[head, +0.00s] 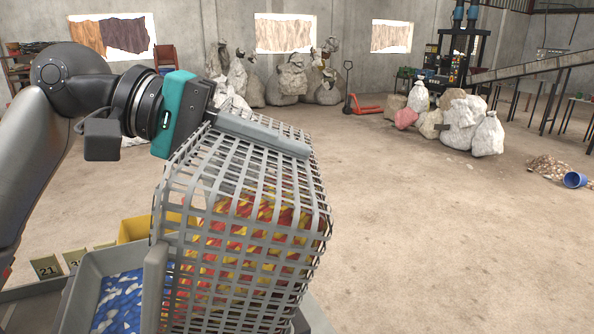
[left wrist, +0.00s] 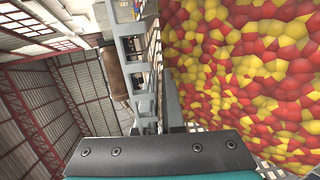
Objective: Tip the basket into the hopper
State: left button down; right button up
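The basket (head: 250,220) is a grey lattice box, large in the front middle of the head view. Red and yellow pieces show through its mesh, and they fill the right of the left wrist view (left wrist: 240,70). It looks tilted, with a lattice face upward. My left gripper (head: 212,116), with a teal body, is shut on the basket's upper edge beside a grey bar; the fingertips are mostly hidden. A grey-walled container (head: 88,270) with blue and white pieces lies at the lower left, partly behind the basket; I cannot tell if it is the hopper. My right gripper is not in view.
A yellow bin (head: 134,229) and a number card marked 21 (head: 46,266) are beyond the grey container. Several full sacks (head: 292,80) stand along the back wall near an orange pallet truck (head: 366,104). The floor to the right is clear up to a blue bucket (head: 574,180).

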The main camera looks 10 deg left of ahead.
aim_at(209, 129)
pick_arm(q)
jog(key=shift+s+a+h+b, duration=0.15)
jog(key=shift+a+h+b, duration=0.7)
jog(key=shift+a+b, duration=0.5)
jog(key=shift+s+a+h+b, duration=0.15)
jog(key=shift+a+h+b, duration=0.75)
jog(key=shift+b, duration=0.8)
jog(key=a+b, duration=0.1)
jog(key=a+h+b, duration=0.2)
jog(key=b, duration=0.1)
jog(key=shift+s+a+r+t, duration=0.1)
jog(key=shift+s+r+t, duration=0.2)
jog(key=shift+r+t, duration=0.1)
jog(key=shift+s+a+r+h+b, duration=0.1)
jog(key=shift+a+r+h+b, duration=0.15)
jog(key=shift+a+h+b, duration=0.25)
jog(key=shift+s+a+r+h+b, duration=0.1)
jog(key=shift+a+r+h+b, duration=0.15)
jog(key=shift+a+b, duration=0.35)
jog(key=shift+a, duration=0.1)
